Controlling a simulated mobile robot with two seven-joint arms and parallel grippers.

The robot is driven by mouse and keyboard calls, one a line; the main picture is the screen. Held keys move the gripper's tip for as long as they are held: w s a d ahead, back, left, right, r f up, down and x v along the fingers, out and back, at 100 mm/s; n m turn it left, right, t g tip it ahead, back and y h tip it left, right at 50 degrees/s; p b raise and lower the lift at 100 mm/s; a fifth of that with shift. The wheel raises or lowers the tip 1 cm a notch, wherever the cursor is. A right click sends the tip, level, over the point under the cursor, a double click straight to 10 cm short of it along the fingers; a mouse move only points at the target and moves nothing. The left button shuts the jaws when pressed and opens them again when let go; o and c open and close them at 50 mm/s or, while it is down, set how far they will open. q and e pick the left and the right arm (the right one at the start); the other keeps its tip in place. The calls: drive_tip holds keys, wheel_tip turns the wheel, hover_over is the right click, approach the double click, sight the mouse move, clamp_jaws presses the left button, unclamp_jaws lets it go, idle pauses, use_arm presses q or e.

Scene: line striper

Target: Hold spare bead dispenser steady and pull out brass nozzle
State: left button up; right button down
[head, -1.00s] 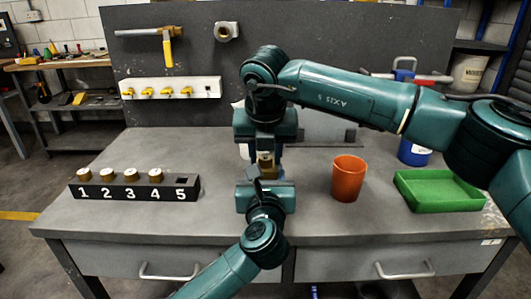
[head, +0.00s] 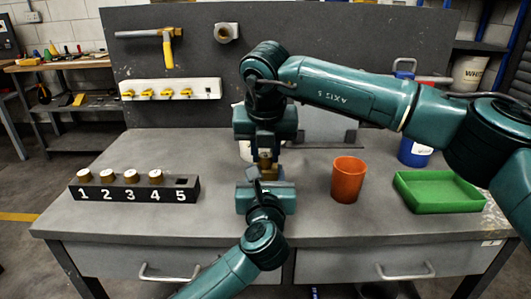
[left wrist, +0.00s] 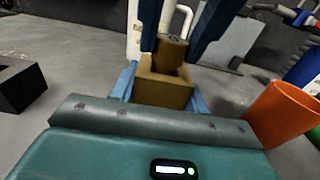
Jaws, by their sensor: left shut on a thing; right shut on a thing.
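The spare bead dispenser shows as a squarish brown-brass block, small between my grippers in the head view (head: 265,174) and close up in the left wrist view (left wrist: 163,84). My left gripper (head: 265,182) is shut on it from the front, with blue fingers on both sides. The brass nozzle, a short round piece (left wrist: 171,52), stands upright over the block's open top. My right gripper (head: 265,147) is above, pointing down, shut on the nozzle. I cannot tell whether the nozzle's lower end is still inside the block.
An orange cup (head: 348,180) stands close on the right, with a green tray (head: 438,191) beyond it. A black numbered rack (head: 135,189) at left holds several brass pieces; slot 5 is empty. A blue container (head: 414,152) stands behind. The bench front is clear at left.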

drive_tip(key=shift+r, duration=0.35)
drive_tip(key=shift+r, duration=2.55)
use_arm(q)
drive_tip(key=o, duration=1.5)
